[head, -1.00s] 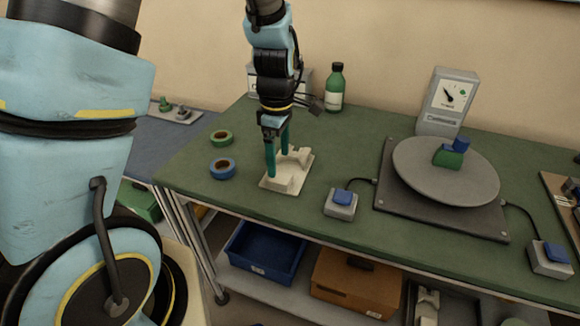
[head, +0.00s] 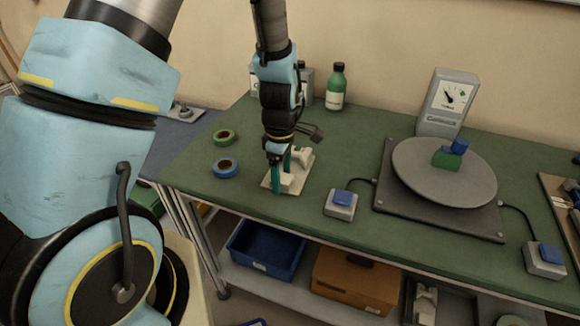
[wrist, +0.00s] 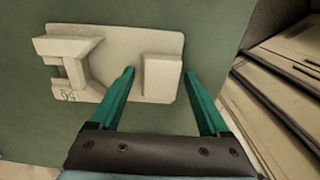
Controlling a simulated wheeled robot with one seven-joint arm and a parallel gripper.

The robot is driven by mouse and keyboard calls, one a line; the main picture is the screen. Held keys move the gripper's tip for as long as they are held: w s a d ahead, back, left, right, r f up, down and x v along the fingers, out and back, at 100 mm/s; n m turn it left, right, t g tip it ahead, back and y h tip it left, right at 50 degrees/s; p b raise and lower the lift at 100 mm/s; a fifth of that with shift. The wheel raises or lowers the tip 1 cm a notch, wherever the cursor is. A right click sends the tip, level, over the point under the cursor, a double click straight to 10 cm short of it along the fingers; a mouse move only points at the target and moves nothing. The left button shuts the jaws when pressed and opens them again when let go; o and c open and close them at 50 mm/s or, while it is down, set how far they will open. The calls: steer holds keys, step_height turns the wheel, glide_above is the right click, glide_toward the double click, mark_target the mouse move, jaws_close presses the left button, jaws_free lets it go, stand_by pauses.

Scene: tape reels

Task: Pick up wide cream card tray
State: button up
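The wide cream card tray (head: 303,172) lies flat on the green bench top, near its front left edge. In the wrist view the tray (wrist: 120,50) is a pale plate with a notched holder at its left, a plain raised block (wrist: 162,80) at its right, and a small dark mark. My gripper (head: 282,178) is down at the tray with its teal fingers spread. In the wrist view the gripper (wrist: 159,73) has one fingertip on each side of the block, with small gaps showing. The fingers hide part of the tray in the head view.
A green tape reel (head: 224,136) and a blue tape reel (head: 225,168) lie left of the tray. A grey switch box with a blue button (head: 341,204) stands to the right, before a round turntable (head: 440,185). A green bottle (head: 336,87) stands behind.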

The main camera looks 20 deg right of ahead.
jaws_close()
stand_by(0.4)
steer(key=shift+r, duration=0.1)
